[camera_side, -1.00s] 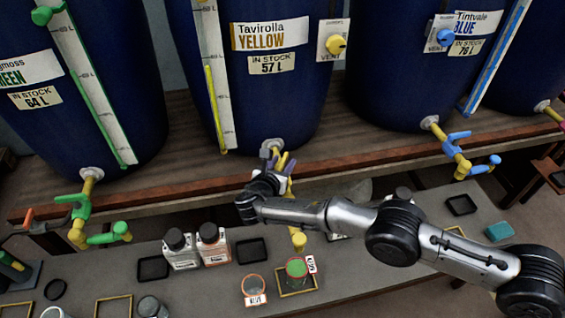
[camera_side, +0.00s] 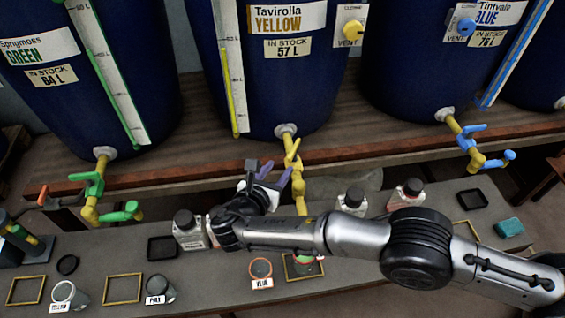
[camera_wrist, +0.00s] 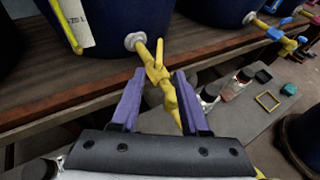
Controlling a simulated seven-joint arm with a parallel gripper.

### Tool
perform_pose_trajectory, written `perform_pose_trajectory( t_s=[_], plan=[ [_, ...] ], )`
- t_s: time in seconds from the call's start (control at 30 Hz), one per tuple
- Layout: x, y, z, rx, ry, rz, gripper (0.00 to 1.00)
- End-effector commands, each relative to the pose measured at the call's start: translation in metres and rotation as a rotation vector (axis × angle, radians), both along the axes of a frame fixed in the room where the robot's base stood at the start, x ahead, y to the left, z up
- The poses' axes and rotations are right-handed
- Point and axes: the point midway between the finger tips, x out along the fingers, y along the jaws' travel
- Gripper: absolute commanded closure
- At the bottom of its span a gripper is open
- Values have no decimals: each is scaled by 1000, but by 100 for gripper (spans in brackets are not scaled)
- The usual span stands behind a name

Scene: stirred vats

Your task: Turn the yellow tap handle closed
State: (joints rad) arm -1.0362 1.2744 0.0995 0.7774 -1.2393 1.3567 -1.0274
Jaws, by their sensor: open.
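The yellow tap handle (camera_side: 293,150) sits on a yellow tap low on the front of the Tavirolla Yellow vat (camera_side: 272,70). It also shows in the wrist view (camera_wrist: 158,66), sticking up from the tap body. My gripper (camera_side: 275,173) has purple fingers and is open, just in front and to the left of the tap in the side view. In the wrist view my gripper (camera_wrist: 160,76) has a finger on either side of the handle and tap in the picture. Its fingers hold nothing; contact with the tap cannot be told.
A cup with green contents (camera_side: 305,267) stands below the tap, partly behind my arm. Dark-capped bottles (camera_side: 188,230) and small trays line the bench. The blue tap (camera_side: 466,145) and green tap (camera_side: 96,188) stand clear to either side. The shelf edge runs behind the tap.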

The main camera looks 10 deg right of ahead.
Motion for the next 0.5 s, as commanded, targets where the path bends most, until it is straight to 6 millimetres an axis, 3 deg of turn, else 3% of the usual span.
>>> perform_pose_trajectory(
  t_s=[0.4,0.5],
  plan=[
    [-4,2,3,0,0,0,54],
    [-4,3,14,3,-2,1,54]
  ],
)
